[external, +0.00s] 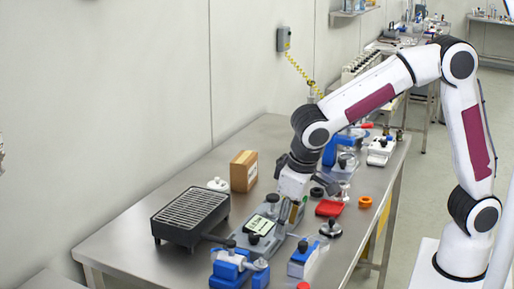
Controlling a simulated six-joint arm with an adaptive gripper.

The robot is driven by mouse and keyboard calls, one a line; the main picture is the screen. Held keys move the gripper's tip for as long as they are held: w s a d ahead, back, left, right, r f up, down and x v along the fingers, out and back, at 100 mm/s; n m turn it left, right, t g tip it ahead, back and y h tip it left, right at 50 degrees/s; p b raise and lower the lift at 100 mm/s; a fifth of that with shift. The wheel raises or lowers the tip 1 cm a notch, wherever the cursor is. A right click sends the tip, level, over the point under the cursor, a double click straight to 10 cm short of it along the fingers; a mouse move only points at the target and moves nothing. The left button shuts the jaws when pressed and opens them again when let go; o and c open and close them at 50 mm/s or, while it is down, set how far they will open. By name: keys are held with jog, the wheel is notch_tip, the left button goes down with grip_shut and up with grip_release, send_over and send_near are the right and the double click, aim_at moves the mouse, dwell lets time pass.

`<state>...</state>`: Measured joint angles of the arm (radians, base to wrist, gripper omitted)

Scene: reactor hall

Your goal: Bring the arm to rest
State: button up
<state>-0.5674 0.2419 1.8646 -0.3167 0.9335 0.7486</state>
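My arm reaches in from the right and bends down over the steel table (140,215). My gripper (290,214) points down at the middle of the table, low over or beside a grey device with a small display (259,224). The fingers are small and dark here and blend with the things behind them. I cannot tell whether they are apart or shut, whether they touch the device, or whether they hold anything.
A red tray (330,208), an orange ring (365,201) and a black-topped disc (331,228) lie to the right. Blue clamp-like devices (232,268) stand in front. The table's left end is clear.

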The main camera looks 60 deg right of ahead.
jog(key=s+d+r+t, duration=0.1)
jog(key=s+d+r, duration=0.3)
jog(key=s+d, duration=0.6)
jog(key=s+d+r+t+y, duration=0.1)
jog(key=s+d+r, duration=0.2)
jog(key=s+d, duration=0.6)
jog(key=shift+s+d+r+t+y, duration=0.3)
jog(key=shift+s+d+r+t, duration=0.1)
jog(key=shift+s, duration=0.7)
dwell(0.8)
